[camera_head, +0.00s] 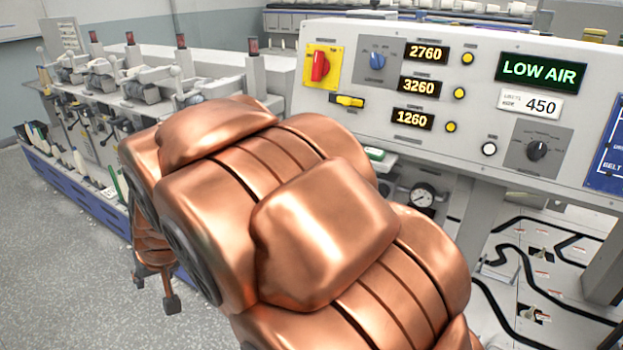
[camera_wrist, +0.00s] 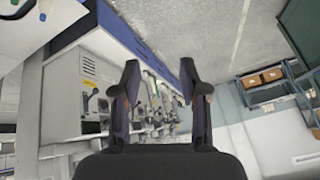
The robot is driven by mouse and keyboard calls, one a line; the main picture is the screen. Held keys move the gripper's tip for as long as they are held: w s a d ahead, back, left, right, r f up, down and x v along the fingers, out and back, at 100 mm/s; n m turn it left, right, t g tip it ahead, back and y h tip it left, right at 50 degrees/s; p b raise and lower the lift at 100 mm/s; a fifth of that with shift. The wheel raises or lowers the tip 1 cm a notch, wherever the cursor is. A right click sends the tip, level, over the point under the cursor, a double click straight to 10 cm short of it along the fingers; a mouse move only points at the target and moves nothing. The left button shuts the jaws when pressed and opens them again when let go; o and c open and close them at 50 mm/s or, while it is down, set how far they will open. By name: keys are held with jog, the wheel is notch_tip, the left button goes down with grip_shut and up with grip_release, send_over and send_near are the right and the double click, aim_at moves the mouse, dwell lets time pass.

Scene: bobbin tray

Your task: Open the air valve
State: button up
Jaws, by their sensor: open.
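No part is marked as the air valve in either view, and I cannot tell for sure which one it is. A round pressure gauge (camera_head: 422,196) sits under the control panel (camera_head: 460,70) in the head view, partly behind my arm. A yellow lever (camera_head: 348,101) lies about level on the panel. My gripper (camera_head: 155,288) points down at the left of my copper arm, over the floor. In the wrist view my gripper (camera_wrist: 160,82) has its two fingers wide apart, with nothing between them.
A red switch (camera_head: 320,66) on a yellow plate, a blue knob (camera_head: 377,60) and a black knob (camera_head: 537,150) are on the panel. A row of machine heads (camera_head: 110,90) runs along the left. Grey floor (camera_head: 60,240) at the lower left is clear.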

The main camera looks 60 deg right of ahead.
jog(key=w+d+m+t+h+b, duration=0.1)
jog(key=w+d+m+h, duration=0.2)
jog(key=d, duration=0.4)
jog(key=w+d+f+m+t+h+b, duration=0.15)
jog(key=w+d, duration=0.25)
jog(key=d, duration=0.4)
jog(key=w+d+m+t+h+b, duration=0.1)
jog(key=w+d+h+b, duration=0.2)
jog(key=d, duration=0.4)
jog(key=s+d+m+g+h+b, duration=0.1)
jog(key=s+d+m+g+h, duration=0.1)
jog(key=d, duration=0.8)
jog(key=s+d+m+g+h, duration=0.3)
jog(key=s+d+g+h, duration=0.1)
jog(key=d, duration=0.6)
jog(key=s+d+m+g+h+b, duration=0.1)
jog(key=s+d+m+g+h, duration=0.2)
jog(key=d, duration=0.7)
jog(key=shift+s+h+b, duration=0.35)
jog(key=shift+s+h, duration=0.5)
jog(key=shift+s, duration=0.45)
jog(key=shift+d, duration=0.1)
grip_shut()
